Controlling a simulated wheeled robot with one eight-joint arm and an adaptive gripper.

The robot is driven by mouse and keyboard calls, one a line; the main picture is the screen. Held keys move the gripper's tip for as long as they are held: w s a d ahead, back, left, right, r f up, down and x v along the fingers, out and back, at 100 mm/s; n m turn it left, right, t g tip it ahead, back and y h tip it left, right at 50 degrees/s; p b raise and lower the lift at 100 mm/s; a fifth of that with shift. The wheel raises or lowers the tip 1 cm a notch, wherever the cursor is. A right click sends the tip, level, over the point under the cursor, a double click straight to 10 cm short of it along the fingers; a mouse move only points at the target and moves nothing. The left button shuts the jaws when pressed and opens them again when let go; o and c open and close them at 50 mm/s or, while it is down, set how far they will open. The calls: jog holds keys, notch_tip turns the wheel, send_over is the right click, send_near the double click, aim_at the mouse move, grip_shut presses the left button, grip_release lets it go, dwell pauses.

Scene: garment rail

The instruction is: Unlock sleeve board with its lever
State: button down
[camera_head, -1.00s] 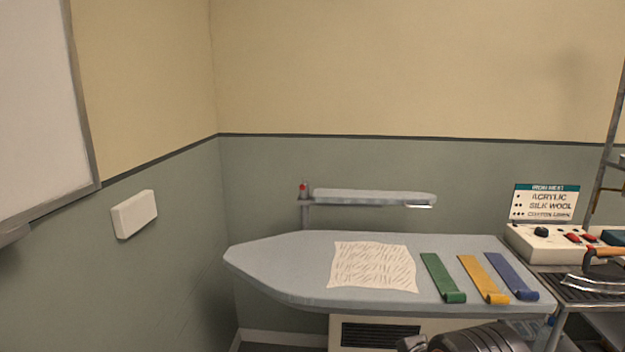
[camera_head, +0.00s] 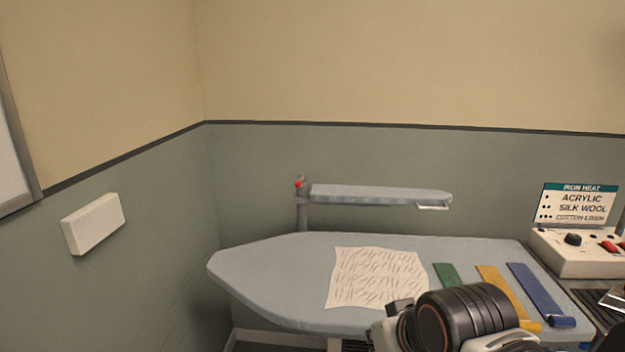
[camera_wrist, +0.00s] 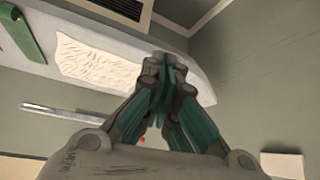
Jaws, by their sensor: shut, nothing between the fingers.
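The sleeve board (camera_head: 380,194) is a narrow padded board held above the back of the ironing board by a post (camera_head: 302,212). A small red-tipped part, likely the lever (camera_head: 299,183), sits on top of the post at the sleeve board's left end. In the wrist view the sleeve board (camera_wrist: 62,113) shows at the left, and a small red spot (camera_wrist: 142,140) is mostly hidden behind my gripper. My gripper (camera_wrist: 165,66) is shut and empty, apart from the post in the head view's scene. In the head view my arm shows at the bottom; its fingertips are not visible there.
The ironing board (camera_head: 265,265) bears a wrinkled cloth (camera_head: 372,277) and green (camera_head: 447,274), yellow (camera_head: 497,285) and blue (camera_head: 535,290) strips. A control box (camera_head: 580,255) and heat sign (camera_head: 577,204) stand at right. A white box (camera_head: 93,223) is on the left wall.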

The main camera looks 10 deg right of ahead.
aim_at(301, 180)
jog(key=w+a+r+m+t+y+p, duration=0.1)
jog(key=w+r+p, duration=0.1)
jog(key=w+r, duration=0.5)
jog(key=w+a+r+m+y+p, duration=0.1)
jog(key=w+r+y+p, duration=0.1)
jog(key=w, duration=0.8)
jog(key=w+a+r+m+t+y+p, duration=0.1)
jog(key=w+r+p, duration=0.1)
jog(key=w+r, duration=0.5)
jog(key=w+d+f+m+t+y+p, duration=0.1)
jog(key=w+d, duration=0.3)
jog(key=w, duration=0.4)
jog(key=w+d+f+m+t+y+p, duration=0.1)
jog(key=w+d+f+m+y+p, duration=0.1)
jog(key=w+d, duration=0.3)
jog(key=w+d+f+m+t+y+p, duration=0.1)
jog(key=w+d+f+p, duration=0.3)
jog(key=w, duration=0.9)
jog(key=shift+w+d+m+t+y, duration=0.3)
jog(key=shift+d+m+y, duration=0.1)
jog(key=shift+m, duration=0.3)
jog(key=shift+a, duration=0.1)
